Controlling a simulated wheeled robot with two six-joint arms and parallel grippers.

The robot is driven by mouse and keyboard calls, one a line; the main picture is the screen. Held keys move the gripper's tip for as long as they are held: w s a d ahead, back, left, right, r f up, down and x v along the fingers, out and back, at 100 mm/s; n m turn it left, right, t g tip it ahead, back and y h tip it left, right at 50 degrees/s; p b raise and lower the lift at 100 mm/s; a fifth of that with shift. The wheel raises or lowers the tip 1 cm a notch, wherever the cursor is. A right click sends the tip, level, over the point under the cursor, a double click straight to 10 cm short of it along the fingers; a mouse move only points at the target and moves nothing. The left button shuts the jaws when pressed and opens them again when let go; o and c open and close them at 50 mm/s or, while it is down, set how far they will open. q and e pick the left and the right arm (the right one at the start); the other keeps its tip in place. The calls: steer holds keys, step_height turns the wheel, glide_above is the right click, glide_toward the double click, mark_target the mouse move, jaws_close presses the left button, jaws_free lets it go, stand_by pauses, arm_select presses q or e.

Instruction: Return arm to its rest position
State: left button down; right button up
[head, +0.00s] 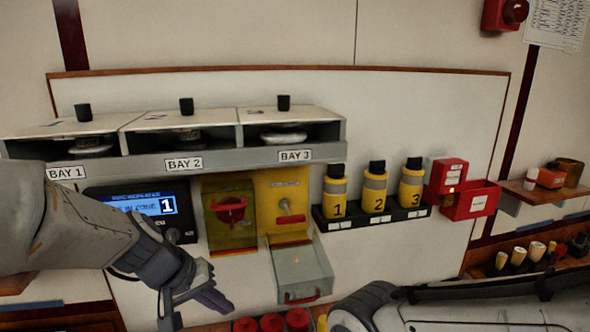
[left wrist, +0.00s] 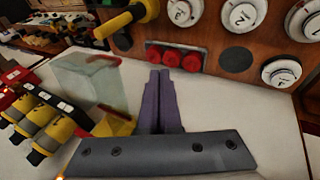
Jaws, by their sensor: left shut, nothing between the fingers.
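My left gripper (head: 213,298) is shut and empty. It hangs in front of the panel, below the blue-screened display unit (head: 150,207) and left of the clear box (head: 302,273). In the left wrist view its purple fingers (left wrist: 158,100) lie together, pointing at the row of red buttons (left wrist: 173,57). My left arm (head: 65,228) comes in from the left and covers part of the display unit. A part of my right arm (head: 450,308) shows at the lower right. The right gripper's fingers are not visible.
Yellow-black cylinders (head: 375,187) marked 1, 2 and 3 stand in a black rack right of the yellow panel (head: 284,200). A red box (head: 470,200) and a wooden shelf (head: 540,193) are farther right.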

arm_select(q)
steer(key=s+d+f+m+g+y+b, duration=0.1)
steer(key=s+d+m, duration=0.3)
steer(key=s, duration=0.6)
steer(key=s+d+f+m+g+y+b, duration=0.1)
steer(key=s+d+f+m+g+y, duration=0.1)
steer(key=s, duration=0.7)
steer(key=shift+s+d+f+m+g, duration=0.45)
steer(key=shift+d+f+m, duration=0.95)
steer(key=shift+m, duration=0.9)
steer(key=shift+d+r, duration=0.2)
steer(key=shift+r, duration=0.05)
